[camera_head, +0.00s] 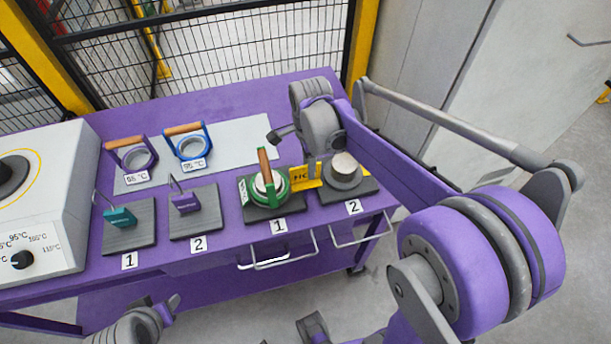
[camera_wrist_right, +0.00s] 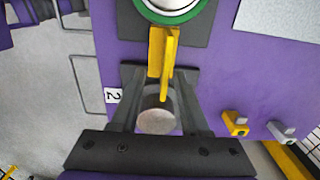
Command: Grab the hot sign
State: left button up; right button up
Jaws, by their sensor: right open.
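The yellow hot sign (camera_head: 304,178) stands between the two right-hand pads, beside the green ring holder; its dark letters are partly hidden. In the wrist view the sign (camera_wrist_right: 163,52) shows nearly edge-on. My right gripper (camera_head: 312,168) is over the table, pointing down at the sign. In the wrist view its two fingers (camera_wrist_right: 160,75) are apart, and the sign's near end lies between the fingertips, with no clear contact visible. My left gripper (camera_head: 155,312) is low at the bottom edge, away from the table items; its jaws are not clear.
A green ring holder with a wooden handle (camera_head: 265,183) stands left of the sign. A grey cylinder (camera_head: 345,168) stands on the pad marked 2, close to my right gripper. Two ring holders (camera_head: 190,148) are behind, and teal (camera_head: 120,216) and purple (camera_head: 186,202) tags left.

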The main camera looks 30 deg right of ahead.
aim_at(305, 180)
jog(key=f, duration=0.2)
jog(key=w+f, duration=0.1)
jog(key=shift+a+f, duration=0.3)
jog(key=shift+f, duration=0.6)
jog(key=shift+s, duration=0.1)
grip_shut()
